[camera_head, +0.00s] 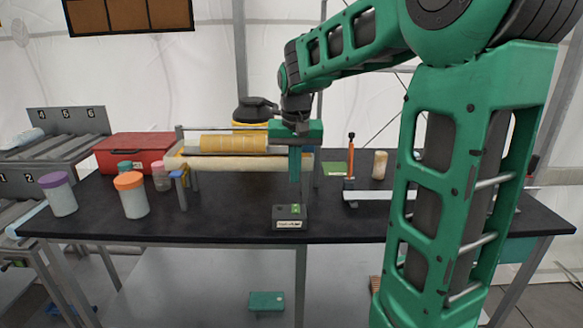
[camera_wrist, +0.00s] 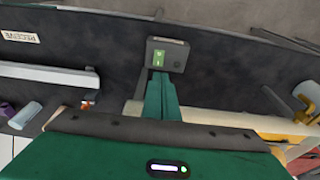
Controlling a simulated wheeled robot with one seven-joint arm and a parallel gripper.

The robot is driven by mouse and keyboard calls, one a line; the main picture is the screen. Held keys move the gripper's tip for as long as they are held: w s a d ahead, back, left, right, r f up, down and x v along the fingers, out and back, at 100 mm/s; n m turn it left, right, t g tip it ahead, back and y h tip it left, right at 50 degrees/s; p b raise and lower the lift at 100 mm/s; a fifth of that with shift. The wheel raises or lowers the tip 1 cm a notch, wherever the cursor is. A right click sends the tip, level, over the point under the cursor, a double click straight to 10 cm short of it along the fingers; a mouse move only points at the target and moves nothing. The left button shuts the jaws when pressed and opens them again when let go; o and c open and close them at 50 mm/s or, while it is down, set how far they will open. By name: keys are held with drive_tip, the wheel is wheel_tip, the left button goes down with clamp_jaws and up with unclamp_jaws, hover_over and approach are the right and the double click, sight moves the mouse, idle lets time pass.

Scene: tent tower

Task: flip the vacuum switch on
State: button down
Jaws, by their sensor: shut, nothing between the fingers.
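The vacuum switch is a small dark grey box (camera_head: 290,217) near the front edge of the black table, with a pale label on its front. In the wrist view the box (camera_wrist: 167,55) shows a green rocker with a white mark beside a dark round spot. The label is too small to read, and I cannot tell the rocker's position for sure. My gripper (camera_head: 295,181) points down just above and behind the box, fingers shut and empty. In the wrist view its green fingertips (camera_wrist: 160,76) end at the box's near edge; I cannot tell whether they touch it.
A roller frame (camera_head: 250,161) stands behind and left of the box. Lidded jars (camera_head: 131,195) and a red case (camera_head: 132,152) are at the left. The black table (camera_head: 225,222) is clear beside the box.

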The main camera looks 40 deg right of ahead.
sight(294, 205)
drive_tip(key=f, duration=0.3)
drive_tip(key=w+f, duration=0.1)
drive_tip(key=f, duration=0.2)
drive_tip(key=d+f, duration=0.1)
drive_tip(key=f, duration=0.2)
drive_tip(key=shift+w, duration=0.2)
